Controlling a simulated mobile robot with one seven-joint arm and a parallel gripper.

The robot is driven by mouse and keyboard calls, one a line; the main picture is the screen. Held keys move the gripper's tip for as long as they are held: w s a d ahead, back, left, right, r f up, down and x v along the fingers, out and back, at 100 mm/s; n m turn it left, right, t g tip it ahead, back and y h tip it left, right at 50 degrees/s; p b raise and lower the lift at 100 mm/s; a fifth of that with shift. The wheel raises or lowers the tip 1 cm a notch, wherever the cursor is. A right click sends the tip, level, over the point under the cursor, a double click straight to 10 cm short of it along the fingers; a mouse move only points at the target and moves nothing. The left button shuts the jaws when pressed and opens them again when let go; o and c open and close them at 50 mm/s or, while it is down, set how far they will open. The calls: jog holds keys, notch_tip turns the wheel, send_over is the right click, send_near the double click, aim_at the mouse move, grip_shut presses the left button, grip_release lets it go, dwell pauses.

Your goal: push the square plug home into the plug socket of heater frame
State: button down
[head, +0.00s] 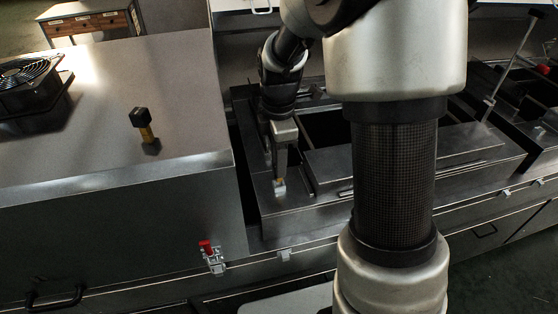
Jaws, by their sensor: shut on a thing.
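My gripper (280,178) points down at the left end of the dark metal heater frame (293,206), seen from the side. Its jaws are shut on a small pale, yellowish piece (279,187), which appears to be the square plug. Only a little of the plug shows below the fingers, low at the frame's top surface. The plug socket cannot be made out; it is hidden at or under the plug. I cannot tell how deep the plug sits or whether it touches the frame.
My arm blocks much of the frame's right part. A grey cabinet top at left (90,125) carries a black fan (30,80) and a black-and-yellow upright piece (143,125). A red-handled latch (208,248) is on the front. A thin rod (508,60) stands at right.

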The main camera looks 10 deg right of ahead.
jog(key=shift+f+b, duration=1)
jog(key=shift+f, duration=0.45)
jog(key=c, duration=1.5)
grip_release()
jog(key=shift+o, duration=0.2)
jog(key=shift+r, duration=0.1)
notch_tip(320, 180, up, 17)
jog(key=p, duration=0.2)
jog(key=shift+r, duration=0.1)
